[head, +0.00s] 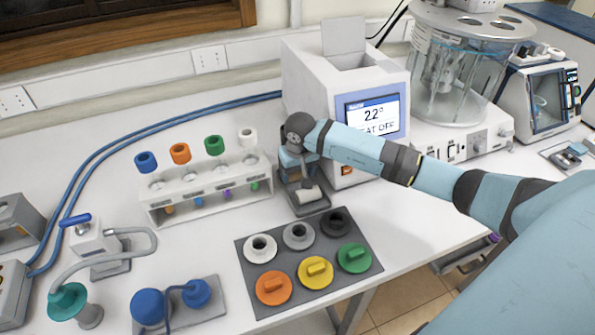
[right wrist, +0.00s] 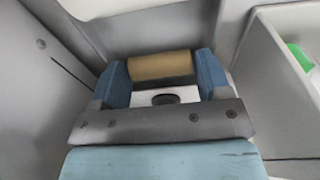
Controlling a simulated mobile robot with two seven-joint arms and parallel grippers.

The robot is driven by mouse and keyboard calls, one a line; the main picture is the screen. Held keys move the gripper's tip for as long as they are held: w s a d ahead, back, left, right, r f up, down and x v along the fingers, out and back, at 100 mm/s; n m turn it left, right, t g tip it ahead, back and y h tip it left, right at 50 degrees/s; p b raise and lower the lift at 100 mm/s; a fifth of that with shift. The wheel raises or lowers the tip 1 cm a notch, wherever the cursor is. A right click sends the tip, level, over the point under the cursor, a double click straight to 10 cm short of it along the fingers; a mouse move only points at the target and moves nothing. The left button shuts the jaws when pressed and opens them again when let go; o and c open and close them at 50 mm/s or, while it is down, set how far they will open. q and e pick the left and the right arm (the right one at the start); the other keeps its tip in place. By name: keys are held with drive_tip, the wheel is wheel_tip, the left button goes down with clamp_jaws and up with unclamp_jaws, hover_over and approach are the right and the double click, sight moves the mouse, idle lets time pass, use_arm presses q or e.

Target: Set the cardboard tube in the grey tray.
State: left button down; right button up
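The cardboard tube (right wrist: 160,66) is a short tan cylinder. In the right wrist view it lies crosswise between the two blue fingertips of my right gripper (right wrist: 162,76), which press on its ends. In the head view my right gripper (head: 295,172) points down over the small grey tray (head: 312,208), and the pale tube (head: 308,195) shows low, at or just above the tray. I cannot tell whether the tube touches the tray floor. The gripper hides the back of the tray. My left gripper is out of view.
The tray stands between a white rack (head: 205,197) with coloured caps and a white instrument (head: 345,85) with a screen. A dark mat (head: 285,255) with several coloured round pieces lies in front. Blue hoses (head: 110,150) run at left.

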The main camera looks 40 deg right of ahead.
drive_tip(key=shift+r, duration=0.25)
wheel_tip(320, 180, up, 12)
drive_tip(key=s, duration=0.1)
drive_tip(key=shift+s+a+b, duration=0.2)
drive_tip(key=shift+s+b, duration=0.05)
drive_tip(key=shift+b, duration=0.15)
drive_tip(key=shift+f, duration=0.15)
